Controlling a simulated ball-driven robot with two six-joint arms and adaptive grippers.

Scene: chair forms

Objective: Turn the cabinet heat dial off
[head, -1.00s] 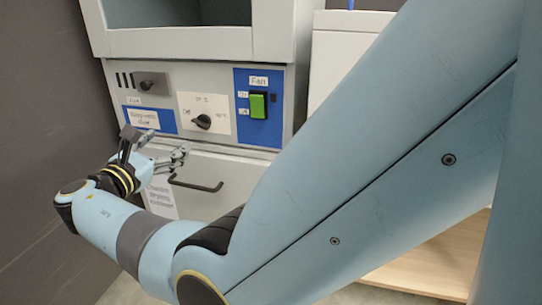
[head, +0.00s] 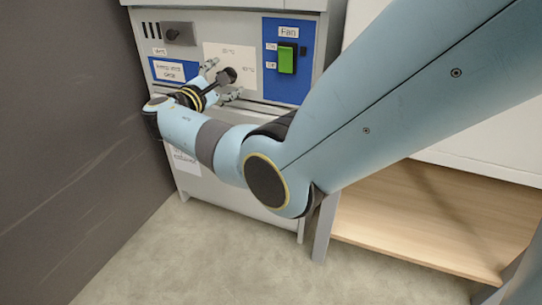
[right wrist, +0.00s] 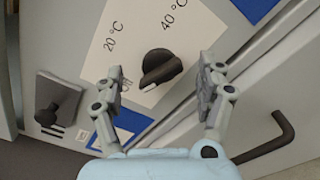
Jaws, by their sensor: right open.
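The heat dial (head: 229,75) is a black knob on a white plate marked 20 °C and 40 °C, on the cabinet front. In the right wrist view the dial (right wrist: 161,66) lies ahead between the fingertips, its ridge slanting. My right gripper (head: 220,80) is open in front of the dial in the head view. In the right wrist view the gripper (right wrist: 161,72) has one finger on each side of the dial, with gaps visible; contact is not evident. My left gripper is out of view.
A green fan switch (head: 287,60) on a blue panel is right of the dial. A dark vent knob (head: 179,34) is upper left, and shows in the right wrist view (right wrist: 47,114). A black handle (right wrist: 272,142) lies near the right finger. A wooden shelf (head: 420,215) stands right.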

